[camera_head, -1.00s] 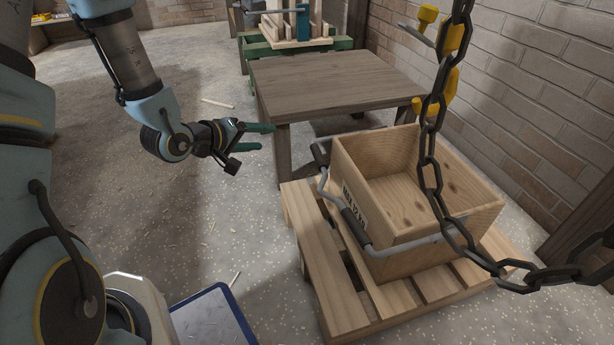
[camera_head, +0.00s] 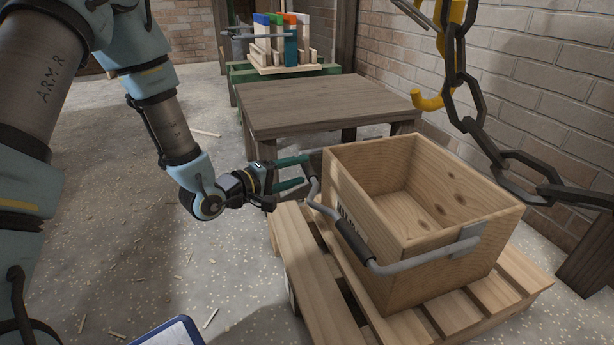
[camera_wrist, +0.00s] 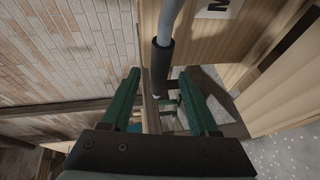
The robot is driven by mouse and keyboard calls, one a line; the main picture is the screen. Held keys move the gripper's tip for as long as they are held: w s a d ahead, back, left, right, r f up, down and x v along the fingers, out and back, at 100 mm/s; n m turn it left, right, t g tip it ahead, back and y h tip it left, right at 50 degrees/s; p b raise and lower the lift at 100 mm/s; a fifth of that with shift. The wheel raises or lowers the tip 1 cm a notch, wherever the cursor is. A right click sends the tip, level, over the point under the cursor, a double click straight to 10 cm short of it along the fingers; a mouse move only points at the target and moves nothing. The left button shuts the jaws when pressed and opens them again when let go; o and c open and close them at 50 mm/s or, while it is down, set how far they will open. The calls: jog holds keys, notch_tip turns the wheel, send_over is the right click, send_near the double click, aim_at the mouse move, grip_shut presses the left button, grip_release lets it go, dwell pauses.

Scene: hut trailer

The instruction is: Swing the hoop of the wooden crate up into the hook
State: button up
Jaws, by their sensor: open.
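The wooden crate (camera_head: 385,225) is open-topped and stands on a pallet. Its grey metal hoop (camera_head: 425,260) with a black grip (camera_head: 353,240) hangs low around the crate's near left side. The yellow hook (camera_head: 432,99) hangs on the dark chain above and behind the crate, partly hidden by the chain. My gripper (camera_head: 306,171) is open at the crate's left, close to the far left part of the hoop. In the wrist view, the hoop's black grip (camera_wrist: 161,68) appears between the green fingers, apart from both; its depth relative to the fingertips is unclear.
A slatted pallet (camera_head: 320,290) carries the crate. A wooden table (camera_head: 320,105) stands close behind it. A brick wall (camera_head: 530,90) is on the right. The floor at left is mostly free.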

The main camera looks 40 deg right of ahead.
aim_at(308, 166)
jog(key=shift+d+f+b, duration=0.15)
jog(key=shift+d+b, duration=0.15)
jog(key=shift+d, duration=0.6)
jog(key=shift+d+f+b, duration=0.1)
jog(key=shift+d+b, duration=0.15)
jog(key=shift+d, duration=0.65)
grip_shut()
